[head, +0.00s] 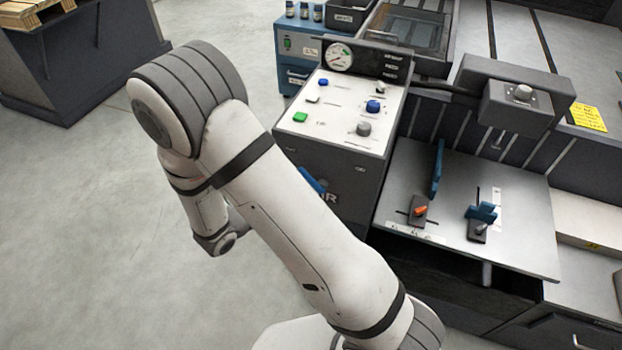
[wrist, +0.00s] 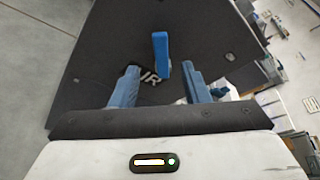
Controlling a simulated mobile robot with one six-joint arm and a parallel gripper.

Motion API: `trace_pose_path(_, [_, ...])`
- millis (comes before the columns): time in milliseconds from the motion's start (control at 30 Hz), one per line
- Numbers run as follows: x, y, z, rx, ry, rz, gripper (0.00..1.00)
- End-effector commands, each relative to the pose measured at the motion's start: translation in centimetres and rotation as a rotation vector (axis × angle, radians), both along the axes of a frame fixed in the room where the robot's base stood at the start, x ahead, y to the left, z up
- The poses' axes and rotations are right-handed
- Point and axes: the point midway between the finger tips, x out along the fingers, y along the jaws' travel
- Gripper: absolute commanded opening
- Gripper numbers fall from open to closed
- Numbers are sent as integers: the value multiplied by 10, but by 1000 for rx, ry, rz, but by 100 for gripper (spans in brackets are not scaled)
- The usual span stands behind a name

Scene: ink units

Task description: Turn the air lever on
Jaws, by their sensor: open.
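The air lever (head: 312,179) is a blue handle on the dark side face of the control cabinet, partly hidden by my arm in the head view. In the wrist view the blue lever (wrist: 161,56) stands out from the dark panel, beside white lettering of which "IR" shows. My gripper (wrist: 158,82) is open, with one blue finger to the left of the lever and one to its right. The lever's lower end lies between the fingertips in the picture. I cannot tell whether either finger touches it. The gripper is hidden behind my arm in the head view.
To the right is a grey plate (head: 480,200) with blue clamps. A blue drawer unit (head: 296,50) stands behind. The floor (head: 70,230) on the left is clear.

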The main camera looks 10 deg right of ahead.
Motion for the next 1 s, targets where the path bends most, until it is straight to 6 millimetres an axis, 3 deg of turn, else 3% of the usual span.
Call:
trace_pose_path(500, [42,-61,-19,1,1,-21,42])
trace_pose_path(867, [47,-67,-21,1,1,-20,42])
trace_pose_path(1000, [47,-67,-21,1,0,-21,32])
